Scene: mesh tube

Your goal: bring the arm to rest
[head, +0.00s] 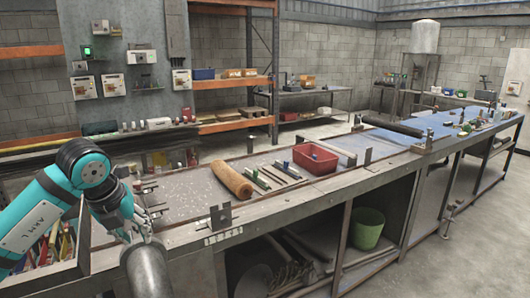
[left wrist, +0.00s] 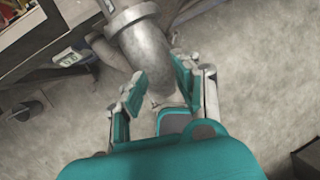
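My left arm comes in from the left in the head view, bent at the elbow, with its gripper (head: 143,215) low over the near left end of the bench. In the left wrist view the two fingers of my left gripper (left wrist: 160,72) stand apart. A grey metal pipe elbow (left wrist: 146,48) with a flange shows at the gap between the fingertips; I cannot tell whether they touch it. A grey cylinder (head: 147,268) shows just below the gripper in the head view. My right gripper is in neither view.
The long workbench (head: 290,205) runs right, with a tan roll (head: 231,180), a red bin (head: 316,160) and small parts on it. A tray of coloured items (head: 55,245) lies at the left. A green bucket (head: 367,228) stands underneath. Floor at right is clear.

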